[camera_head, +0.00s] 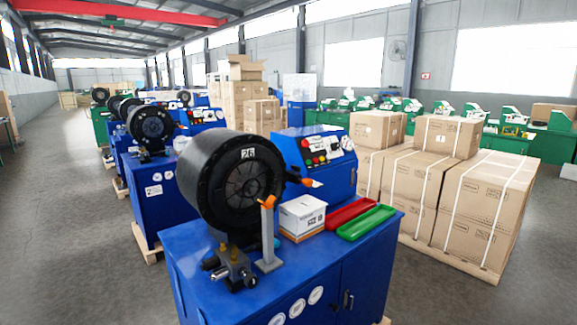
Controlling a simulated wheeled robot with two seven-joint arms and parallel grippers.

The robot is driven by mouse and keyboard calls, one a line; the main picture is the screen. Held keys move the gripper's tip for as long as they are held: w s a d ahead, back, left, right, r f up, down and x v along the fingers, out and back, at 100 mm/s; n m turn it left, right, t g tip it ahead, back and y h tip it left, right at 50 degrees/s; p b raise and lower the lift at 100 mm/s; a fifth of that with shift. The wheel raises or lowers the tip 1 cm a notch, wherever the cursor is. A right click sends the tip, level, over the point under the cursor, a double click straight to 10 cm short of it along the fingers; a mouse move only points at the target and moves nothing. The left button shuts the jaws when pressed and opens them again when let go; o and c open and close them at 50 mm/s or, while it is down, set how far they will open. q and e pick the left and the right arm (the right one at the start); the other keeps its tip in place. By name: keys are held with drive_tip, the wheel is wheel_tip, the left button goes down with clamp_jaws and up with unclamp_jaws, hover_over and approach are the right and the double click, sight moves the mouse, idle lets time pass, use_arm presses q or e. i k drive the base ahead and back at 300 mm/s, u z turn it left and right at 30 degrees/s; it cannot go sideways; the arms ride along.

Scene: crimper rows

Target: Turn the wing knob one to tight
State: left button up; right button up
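The nearest blue crimper cabinet (250,275) carries a large black round crimping head (215,185) marked 26. No part is clearly recognisable as the wing knob at this size. A metal fitting block with small dark knobs (233,272) stands at the front of the cabinet top, below the head. A grey upright post (268,240) beside it has an orange piece (268,202) on top. Another orange-tipped part (307,182) sticks out right of the head. How tight any knob is cannot be told. Neither of my grippers is in view.
A white box (302,215), a red tray (351,214) and a green tray (366,222) sit on the cabinet top. A blue control box (318,160) stands behind. Strapped cartons (485,200) fill the right. Open grey floor (60,230) lies left.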

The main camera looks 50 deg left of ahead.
sight(296, 168)
drive_tip(key=u, duration=1.05)
